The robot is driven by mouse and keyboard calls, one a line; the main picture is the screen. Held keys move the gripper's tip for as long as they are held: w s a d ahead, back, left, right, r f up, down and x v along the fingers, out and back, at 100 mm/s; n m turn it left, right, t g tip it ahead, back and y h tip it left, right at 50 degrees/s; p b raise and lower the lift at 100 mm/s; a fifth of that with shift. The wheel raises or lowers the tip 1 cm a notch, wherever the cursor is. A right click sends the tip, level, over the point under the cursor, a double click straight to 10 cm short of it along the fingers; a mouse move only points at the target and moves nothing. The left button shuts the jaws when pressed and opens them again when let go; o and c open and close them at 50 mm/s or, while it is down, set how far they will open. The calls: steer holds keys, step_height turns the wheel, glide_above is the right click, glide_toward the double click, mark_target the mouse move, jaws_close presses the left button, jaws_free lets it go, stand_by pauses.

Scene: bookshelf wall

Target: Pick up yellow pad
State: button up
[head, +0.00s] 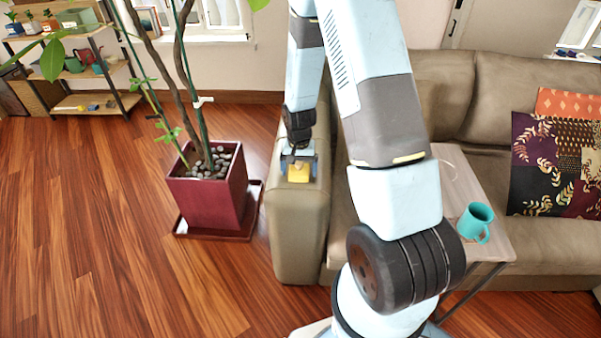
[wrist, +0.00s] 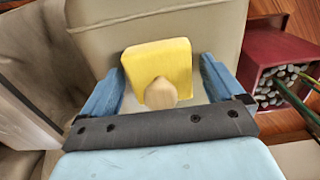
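The yellow pad (head: 298,174) lies on top of the sofa's left armrest (head: 297,225). In the wrist view the yellow pad (wrist: 158,62) is a rounded square with a pale wooden knob (wrist: 160,93) on it. My gripper (head: 298,159) is right at the pad, above the armrest. In the wrist view my gripper (wrist: 162,68) is open, with one blue finger to each side of the pad. Slim gaps show between the fingers and the pad. I cannot tell how far down the fingers reach beside it.
A potted plant in a red planter (head: 207,190) stands on the floor left of the armrest. A patterned cushion (head: 555,160) rests on the sofa. The wooden floor at left is clear.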

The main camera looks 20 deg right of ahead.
steer(key=c, duration=1)
steer(key=shift+r, duration=0.1)
